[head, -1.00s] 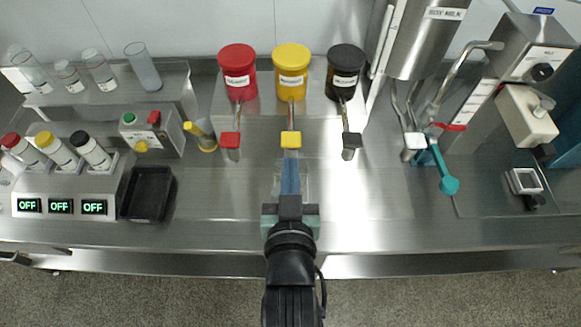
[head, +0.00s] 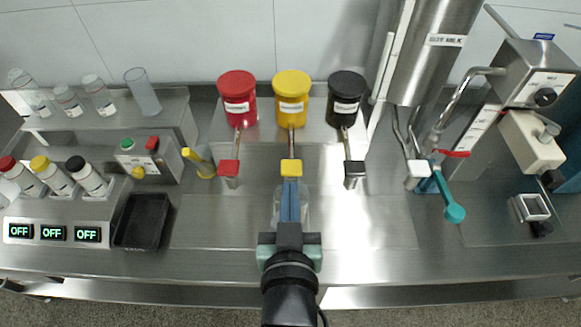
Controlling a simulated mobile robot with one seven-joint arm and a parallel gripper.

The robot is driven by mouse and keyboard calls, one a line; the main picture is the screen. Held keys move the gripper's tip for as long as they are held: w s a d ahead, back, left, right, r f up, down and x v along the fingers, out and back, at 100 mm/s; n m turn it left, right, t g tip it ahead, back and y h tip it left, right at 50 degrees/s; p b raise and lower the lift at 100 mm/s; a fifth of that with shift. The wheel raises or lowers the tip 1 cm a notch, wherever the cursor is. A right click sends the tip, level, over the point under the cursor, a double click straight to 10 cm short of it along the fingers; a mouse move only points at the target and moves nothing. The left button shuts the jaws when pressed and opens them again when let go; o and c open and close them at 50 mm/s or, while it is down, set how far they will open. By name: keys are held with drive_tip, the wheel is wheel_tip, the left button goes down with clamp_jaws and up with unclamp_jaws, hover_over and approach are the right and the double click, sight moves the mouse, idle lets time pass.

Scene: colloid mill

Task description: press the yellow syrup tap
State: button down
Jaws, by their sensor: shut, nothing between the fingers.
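The yellow syrup tap (head: 291,167) has a square yellow top and stands in front of the yellow syrup container (head: 291,97), between the red and black taps. My gripper (head: 290,182) is shut and empty. Its blue fingers point away from me, and their tips are right at the near edge of the yellow tap. I cannot tell whether they touch it. A clear cup (head: 303,204) stands around and behind the fingers, partly hidden by them.
The red tap (head: 228,168) is close on the left and the black tap (head: 354,168) close on the right. A black tray (head: 141,221) and a panel of OFF displays (head: 53,233) are at the left. A teal lever (head: 453,212) is at the right. The front counter is mostly clear.

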drive_tip(key=p, duration=0.3)
hover_over(290, 171)
drive_tip(key=s, duration=0.2)
wheel_tip(290, 171, down, 2)
drive_tip(key=f, duration=0.1)
drive_tip(key=f+p, duration=0.1)
drive_tip(key=shift+w+d+f, duration=0.1)
drive_tip(key=shift+w+f, duration=0.2)
drive_tip(key=shift+w, duration=0.1)
drive_tip(key=shift+f, duration=0.95)
drive_tip(key=shift+f, duration=0.1)
